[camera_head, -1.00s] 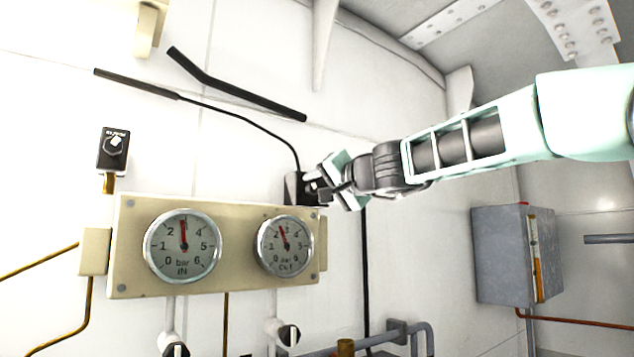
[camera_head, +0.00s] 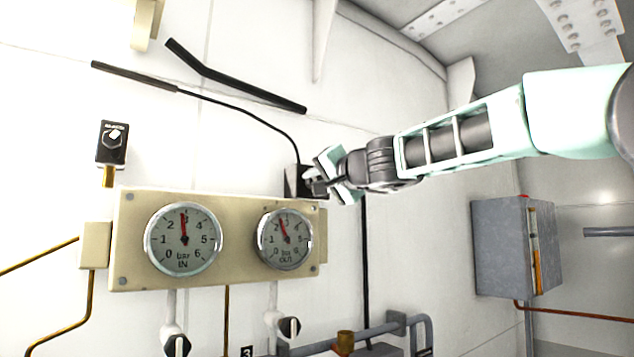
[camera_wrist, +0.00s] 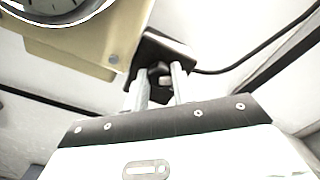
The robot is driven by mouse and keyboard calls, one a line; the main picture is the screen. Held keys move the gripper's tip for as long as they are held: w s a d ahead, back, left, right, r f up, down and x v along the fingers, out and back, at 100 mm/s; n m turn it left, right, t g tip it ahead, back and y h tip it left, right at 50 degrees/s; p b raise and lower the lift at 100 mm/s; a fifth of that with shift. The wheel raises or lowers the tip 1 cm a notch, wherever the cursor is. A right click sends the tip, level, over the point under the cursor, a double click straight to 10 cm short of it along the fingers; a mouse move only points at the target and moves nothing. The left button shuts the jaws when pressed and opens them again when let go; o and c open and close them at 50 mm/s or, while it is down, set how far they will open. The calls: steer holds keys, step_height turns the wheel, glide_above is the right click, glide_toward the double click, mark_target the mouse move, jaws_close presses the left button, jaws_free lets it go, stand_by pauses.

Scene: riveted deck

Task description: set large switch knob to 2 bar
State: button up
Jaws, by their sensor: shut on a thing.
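The large switch is a black box (camera_head: 292,181) on the wall just above the right end of the gauge panel. It also shows in the wrist view (camera_wrist: 175,48), with its dark knob (camera_wrist: 161,71) between my two fingers. My gripper (camera_head: 309,183) reaches it from the right and is shut on the knob; its fingers also show in the wrist view (camera_wrist: 159,88). My gripper hides much of the knob, and I cannot read its setting. The OUT gauge (camera_head: 285,240) has its red needle between 2 and 3 bar. The IN gauge (camera_head: 183,239) reads about 3 bar.
A smaller black switch (camera_head: 112,143) is on the wall at left. A black cable (camera_head: 240,117) runs to the large switch from the upper left. Valves (camera_head: 287,327) and pipes lie below the panel. A grey box (camera_head: 512,247) hangs at right.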

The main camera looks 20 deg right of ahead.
steer(key=m, duration=1.1)
steer(key=shift+f+b, duration=0.1)
steer(key=shift+b, duration=0.25)
steer(key=shift+m, duration=0.3)
steer(key=o, duration=1)
